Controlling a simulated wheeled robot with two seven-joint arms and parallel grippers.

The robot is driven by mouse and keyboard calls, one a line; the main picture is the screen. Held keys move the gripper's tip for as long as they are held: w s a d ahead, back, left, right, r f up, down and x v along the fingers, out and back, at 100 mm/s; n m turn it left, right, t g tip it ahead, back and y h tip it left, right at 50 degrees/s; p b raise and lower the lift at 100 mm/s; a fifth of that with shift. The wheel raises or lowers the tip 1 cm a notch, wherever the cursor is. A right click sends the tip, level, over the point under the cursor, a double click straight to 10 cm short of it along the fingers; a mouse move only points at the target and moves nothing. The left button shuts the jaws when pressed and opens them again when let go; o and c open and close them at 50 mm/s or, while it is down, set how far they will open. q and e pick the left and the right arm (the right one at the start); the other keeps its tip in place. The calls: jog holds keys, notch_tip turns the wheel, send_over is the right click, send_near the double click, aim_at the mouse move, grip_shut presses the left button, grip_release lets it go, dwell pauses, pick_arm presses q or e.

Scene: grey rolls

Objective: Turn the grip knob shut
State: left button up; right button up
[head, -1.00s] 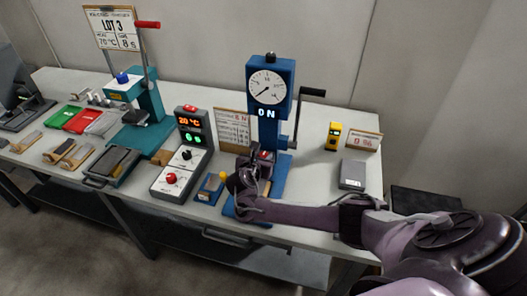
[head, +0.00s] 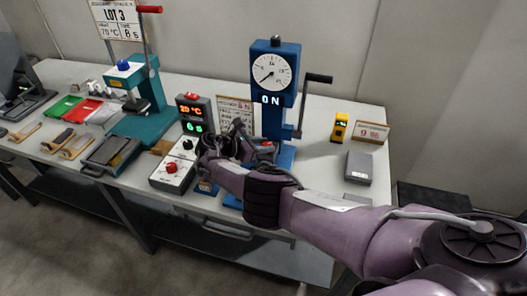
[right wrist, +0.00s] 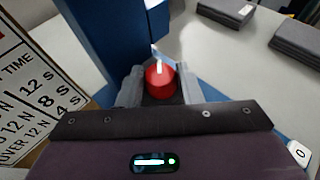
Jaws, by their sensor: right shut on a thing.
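A blue test stand (head: 272,112) with a round dial and a display reading 0 N stands at the middle of the bench. Its red grip knob (right wrist: 160,82) shows in the right wrist view, with a white mark pointing up, away from my wrist. My right gripper (right wrist: 160,88) has its two grey fingers closed on either side of the knob. In the head view my right gripper (head: 248,146) is in front of the stand's lower part and hides most of the knob. My left gripper is not in view.
Left of the stand is a control box (head: 181,165) with a red knob and lit displays. A teal press (head: 146,95) with a red-handled lever stands further left. A crank handle (head: 318,78) juts right from the stand. A grey block (head: 359,168) lies on the right.

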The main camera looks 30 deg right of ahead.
dwell(0.3)
jog(key=o, duration=1)
jog(key=v, duration=0.7)
jog(key=shift+w+a+r, duration=0.1)
jog(key=shift+w+a, duration=0.1)
jog(key=shift+a, duration=0.2)
